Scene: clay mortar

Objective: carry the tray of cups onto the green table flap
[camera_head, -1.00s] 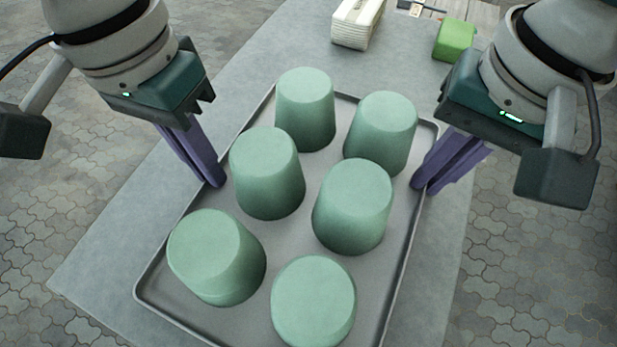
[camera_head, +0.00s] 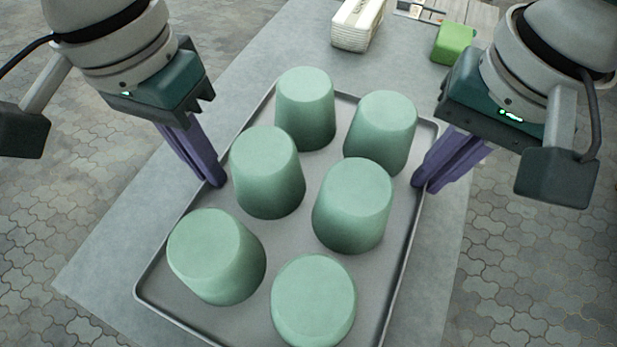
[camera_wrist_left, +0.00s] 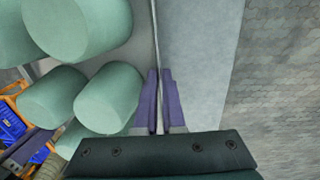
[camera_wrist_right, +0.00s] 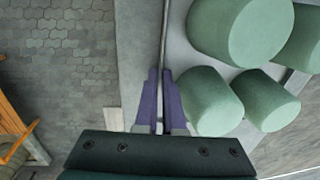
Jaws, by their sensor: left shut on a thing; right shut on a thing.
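The grey tray (camera_head: 290,228) carries several upside-down green cups, such as one at its far left (camera_head: 305,110) and one at its near end (camera_head: 313,302). My left gripper (camera_head: 217,182) is shut on the tray's left rim, and the left wrist view shows its purple fingers (camera_wrist_left: 159,128) on either side of the rim. My right gripper (camera_head: 420,184) is shut on the right rim, with its fingers (camera_wrist_right: 159,128) astride it in the right wrist view. The tray is over the grey table; whether they touch I cannot tell. I cannot make out a green table flap.
The grey table top (camera_head: 110,260) extends around the tray. A white ribbed block (camera_head: 356,24) and a green block (camera_head: 453,43) lie beyond it. Paved floor (camera_head: 530,270) is on both sides. The left wrist view shows a blue and orange object (camera_wrist_left: 14,125).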

